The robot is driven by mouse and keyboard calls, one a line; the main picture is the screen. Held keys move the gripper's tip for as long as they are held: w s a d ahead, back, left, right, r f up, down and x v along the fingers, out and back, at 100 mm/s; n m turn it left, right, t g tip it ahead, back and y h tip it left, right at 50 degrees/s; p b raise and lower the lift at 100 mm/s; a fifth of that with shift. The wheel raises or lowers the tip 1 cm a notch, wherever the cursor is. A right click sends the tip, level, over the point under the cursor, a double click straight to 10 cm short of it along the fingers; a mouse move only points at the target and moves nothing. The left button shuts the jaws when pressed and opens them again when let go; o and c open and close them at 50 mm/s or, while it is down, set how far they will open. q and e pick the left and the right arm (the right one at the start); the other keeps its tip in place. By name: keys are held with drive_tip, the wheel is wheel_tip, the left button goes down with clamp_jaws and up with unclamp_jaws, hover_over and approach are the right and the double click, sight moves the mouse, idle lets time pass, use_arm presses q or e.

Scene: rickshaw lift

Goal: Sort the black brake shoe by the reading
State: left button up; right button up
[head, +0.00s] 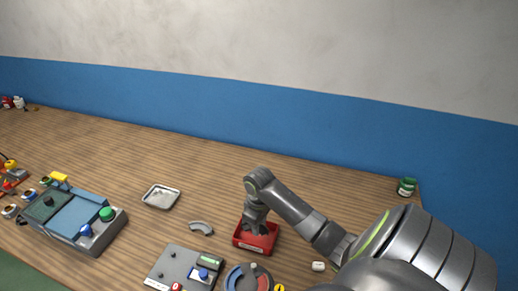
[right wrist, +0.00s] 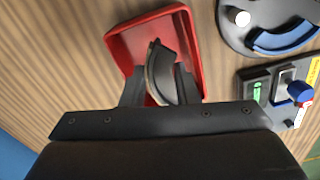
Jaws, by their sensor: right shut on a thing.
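The black brake shoe (right wrist: 157,70) is a dark curved piece between the two fingers of my right gripper (right wrist: 160,84) in the right wrist view. The gripper is shut on it, over the red tray (right wrist: 126,50). In the head view my right gripper (head: 256,224) reaches down into the red tray (head: 243,243) and hides the shoe. I cannot tell whether the shoe touches the tray floor. A grey tester with a green display (head: 208,260) stands left of the tray; the display also shows in the right wrist view (right wrist: 257,92), too small to read. My left gripper is out of view.
A grey curved shoe (head: 201,228) lies left of the red tray. A metal tray (head: 161,197) stands farther left. A round dial with red and blue arcs (head: 247,278) is in front. A blue-grey box with buttons (head: 74,217) stands at left. A green can (head: 406,187) is far right.

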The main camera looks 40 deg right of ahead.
drive_tip(key=shift+p, duration=0.45)
drive_tip(key=shift+f+p, duration=0.25)
drive_tip(key=shift+p, duration=0.05)
idle(0.8)
drive_tip(key=shift+f+p, duration=0.15)
drive_tip(key=shift+p, duration=0.2)
idle(0.4)
drive_tip(key=o, duration=1.5)
drive_tip(key=shift+o, duration=0.2)
